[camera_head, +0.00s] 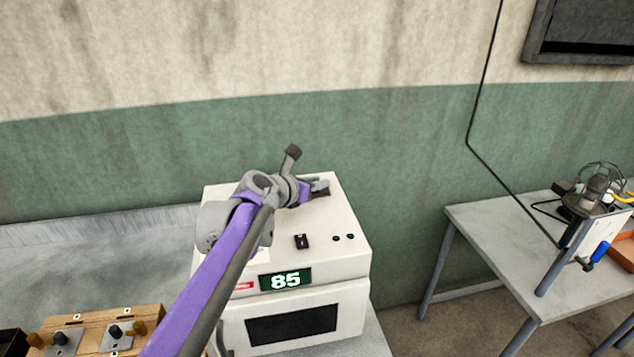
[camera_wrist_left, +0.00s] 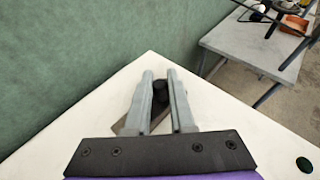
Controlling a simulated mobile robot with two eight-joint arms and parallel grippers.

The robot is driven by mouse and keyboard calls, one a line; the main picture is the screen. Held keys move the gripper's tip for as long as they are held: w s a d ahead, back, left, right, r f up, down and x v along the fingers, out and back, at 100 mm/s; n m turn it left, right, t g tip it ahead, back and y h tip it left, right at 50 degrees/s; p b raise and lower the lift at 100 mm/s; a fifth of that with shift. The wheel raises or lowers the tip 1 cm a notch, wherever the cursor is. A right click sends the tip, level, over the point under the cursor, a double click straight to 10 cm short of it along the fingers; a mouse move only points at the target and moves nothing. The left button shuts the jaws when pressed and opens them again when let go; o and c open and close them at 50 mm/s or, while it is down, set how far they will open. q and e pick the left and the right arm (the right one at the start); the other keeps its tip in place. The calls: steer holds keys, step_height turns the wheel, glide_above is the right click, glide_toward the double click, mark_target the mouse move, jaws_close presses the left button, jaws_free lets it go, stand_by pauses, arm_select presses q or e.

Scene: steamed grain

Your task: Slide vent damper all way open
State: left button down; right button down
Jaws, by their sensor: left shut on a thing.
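The vent damper is a small dark piece on top of the white steamer box (camera_head: 345,237), near its back right. My left gripper (camera_head: 322,187) reaches over the box from the left and is at the damper. In the left wrist view, the two grey fingers (camera_wrist_left: 160,90) close around a dark round knob (camera_wrist_left: 160,92). A greyish plate (camera_wrist_left: 125,124) shows under and beside the fingers. The fingers hide part of the damper, and how far it is open cannot be told. My right gripper is in neither view.
A display reading 85 (camera_head: 285,280) and a black switch (camera_head: 302,241) are on the box. A wooden panel with knobs (camera_head: 92,328) stands at lower left. A grey table (camera_head: 490,222) with equipment is at right, across a gap. A green-and-cream wall (camera_head: 400,130) is behind.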

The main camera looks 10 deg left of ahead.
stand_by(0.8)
arm_select(q)
steer(key=a, duration=0.1)
steer(key=s+a, duration=0.1)
steer(key=a, duration=0.2)
steer(key=shift+s+a, duration=0.25)
steer(key=shift+s, duration=0.15)
steer(key=c, duration=1.2)
jaws_free()
steer(key=o, duration=0.4)
steer(key=shift+a, duration=0.15)
steer(key=shift+o, duration=0.2)
